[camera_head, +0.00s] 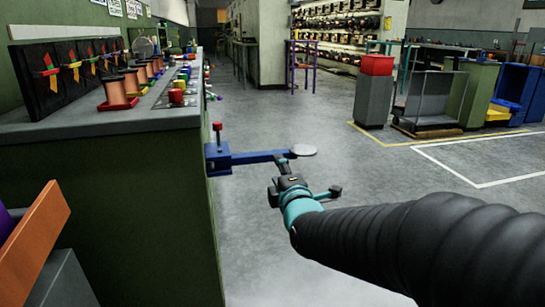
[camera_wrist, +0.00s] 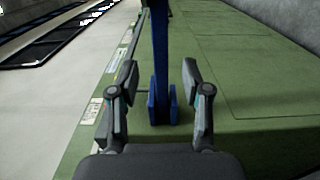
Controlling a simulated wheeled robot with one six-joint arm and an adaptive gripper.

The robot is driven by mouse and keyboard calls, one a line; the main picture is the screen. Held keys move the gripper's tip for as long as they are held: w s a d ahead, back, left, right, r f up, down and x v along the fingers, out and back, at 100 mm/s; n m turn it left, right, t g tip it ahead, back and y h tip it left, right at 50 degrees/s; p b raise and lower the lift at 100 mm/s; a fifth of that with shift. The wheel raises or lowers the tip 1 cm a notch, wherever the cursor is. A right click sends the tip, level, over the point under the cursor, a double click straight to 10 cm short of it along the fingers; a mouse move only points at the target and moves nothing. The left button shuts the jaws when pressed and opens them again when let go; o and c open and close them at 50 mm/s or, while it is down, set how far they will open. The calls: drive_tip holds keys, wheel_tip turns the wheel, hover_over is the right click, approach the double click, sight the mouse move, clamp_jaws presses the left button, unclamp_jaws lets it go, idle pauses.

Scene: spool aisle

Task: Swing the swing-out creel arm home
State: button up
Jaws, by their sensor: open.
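The swing-out creel arm (camera_head: 250,157) is a blue bar on a blue bracket at the corner of the green bench. It sticks out over the aisle to the right and ends in a round grey disc (camera_head: 303,150). A red knob (camera_head: 217,127) stands on the bracket. My gripper (camera_head: 284,160) is at the bar's outer part, near the disc. In the wrist view the blue bar (camera_wrist: 160,45) runs up between my two open fingers (camera_wrist: 159,73). No finger clearly touches it; I cannot tell how deep it sits between them.
The green bench (camera_head: 140,200) with spools (camera_head: 118,92) on top fills the left side. A grey bin with a red top (camera_head: 376,66) and a cart (camera_head: 435,100) stand at the right back. The aisle floor (camera_head: 280,110) beyond the arm is clear.

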sight(270, 156)
drive_tip(key=x, duration=0.9)
clamp_jaws()
